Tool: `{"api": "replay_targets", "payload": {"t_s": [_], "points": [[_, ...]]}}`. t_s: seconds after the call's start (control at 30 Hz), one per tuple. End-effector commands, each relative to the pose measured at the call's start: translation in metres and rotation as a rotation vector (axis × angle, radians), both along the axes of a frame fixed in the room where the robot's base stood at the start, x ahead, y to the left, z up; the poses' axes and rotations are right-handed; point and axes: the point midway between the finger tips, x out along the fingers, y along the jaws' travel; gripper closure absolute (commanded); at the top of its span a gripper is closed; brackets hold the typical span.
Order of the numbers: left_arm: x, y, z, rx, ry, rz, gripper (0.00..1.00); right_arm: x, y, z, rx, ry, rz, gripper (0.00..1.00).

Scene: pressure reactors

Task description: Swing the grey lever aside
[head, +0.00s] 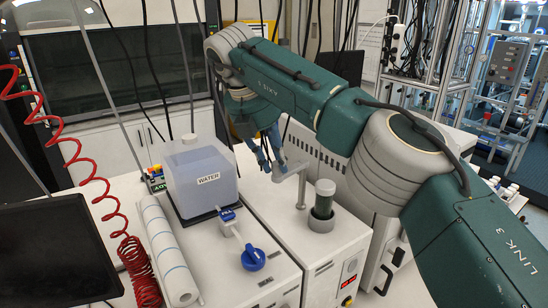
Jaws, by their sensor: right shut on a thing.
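The grey lever (292,172) is a short flat bar on top of an upright post. The post stands on the white cabinet, behind a dark green capped cylinder in a grey holder (321,217). My right gripper (271,163), with blue-grey fingers, is shut on the left end of the grey lever. The fingertips are small and partly hide that end. My left gripper is not in view.
A clear container labelled WATER (195,172) stands left of the lever, with a blue-handled valve (253,258) in front. A paper roll (167,250), a red coiled hose (142,272) and a dark monitor (60,250) are further left. The cabinet top before the lever is mostly clear.

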Motion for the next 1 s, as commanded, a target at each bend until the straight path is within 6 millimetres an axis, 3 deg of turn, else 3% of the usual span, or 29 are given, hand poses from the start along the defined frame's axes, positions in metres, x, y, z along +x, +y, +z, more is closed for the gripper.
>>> {"api": "replay_targets", "payload": {"t_s": [0.23,0.27,0.33,0.67,1.0], "points": [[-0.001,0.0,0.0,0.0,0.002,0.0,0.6,0.003,-0.005,0.004,-0.007,-0.012,-0.008,1.0],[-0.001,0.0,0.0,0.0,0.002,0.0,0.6,0.003,-0.005,0.004,-0.007,-0.012,-0.008,0.72],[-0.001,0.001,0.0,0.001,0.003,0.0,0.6,0.002,-0.005,0.004,-0.007,-0.01,-0.007,0.58],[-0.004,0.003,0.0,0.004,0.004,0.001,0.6,0.0,-0.002,0.003,-0.005,-0.005,-0.003,0.58],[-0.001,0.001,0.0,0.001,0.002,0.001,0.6,-0.012,0.012,0.052,-0.004,-0.008,-0.007,0.58]]}}
